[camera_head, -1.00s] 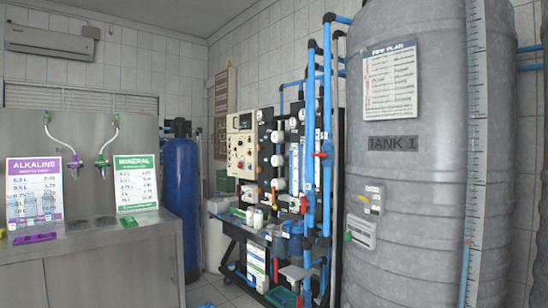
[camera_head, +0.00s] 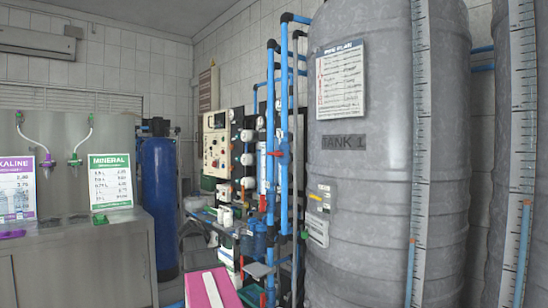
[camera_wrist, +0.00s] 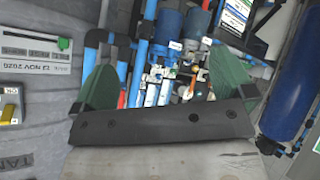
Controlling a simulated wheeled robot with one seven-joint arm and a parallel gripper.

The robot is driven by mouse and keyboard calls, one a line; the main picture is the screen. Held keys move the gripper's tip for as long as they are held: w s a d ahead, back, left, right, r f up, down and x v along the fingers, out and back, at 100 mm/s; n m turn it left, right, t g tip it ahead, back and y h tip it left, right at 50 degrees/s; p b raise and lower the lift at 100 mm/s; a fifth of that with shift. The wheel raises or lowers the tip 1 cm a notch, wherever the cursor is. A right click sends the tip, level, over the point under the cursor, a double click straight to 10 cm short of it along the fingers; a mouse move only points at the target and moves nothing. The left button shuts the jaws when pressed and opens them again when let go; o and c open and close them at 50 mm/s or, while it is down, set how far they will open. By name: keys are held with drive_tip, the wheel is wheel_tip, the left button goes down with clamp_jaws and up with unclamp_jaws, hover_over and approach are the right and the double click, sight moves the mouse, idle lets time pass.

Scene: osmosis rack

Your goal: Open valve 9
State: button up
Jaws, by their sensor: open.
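No valve can be read as number 9; the labels are too small. A valve with a red handle (camera_head: 275,153) sits on the blue pipes of the osmosis rack in the head view. In the wrist view, a cluster of small pipes, fittings and white tags (camera_wrist: 175,78) shows beyond my gripper (camera_wrist: 165,65). My gripper has two green fingers spread wide with nothing between them. It appears apart from the fittings, and its dark palm hides what lies below. My gripper does not show clearly in the head view.
Tank 1 (camera_head: 375,215) stands close at the right of the rack, with a second grey tank beyond. A blue cylinder (camera_head: 160,205) and a steel counter (camera_head: 80,255) stand left of the rack. Blue pipes (camera_head: 284,120) rise between the rack and Tank 1.

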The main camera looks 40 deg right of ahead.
drive_tip(key=d+r+m+h, duration=0.2)
drive_tip(key=d+r, duration=0.3)
drive_tip(key=r, duration=0.6)
drive_tip(key=d+r+m+h, duration=0.3)
drive_tip(key=d+r, duration=0.3)
drive_tip(key=r, duration=0.4)
drive_tip(key=m+g+h, duration=0.2)
drive_tip(key=m+h, duration=0.1)
drive_tip(key=m, duration=0.1)
approach(273, 154)
drive_tip(key=d, duration=0.7)
drive_tip(key=w+d, duration=0.1)
drive_tip(key=d, duration=0.3)
drive_tip(key=shift+w+f, duration=0.1)
drive_tip(key=shift+f, duration=0.05)
drive_tip(key=c, duration=0.6)
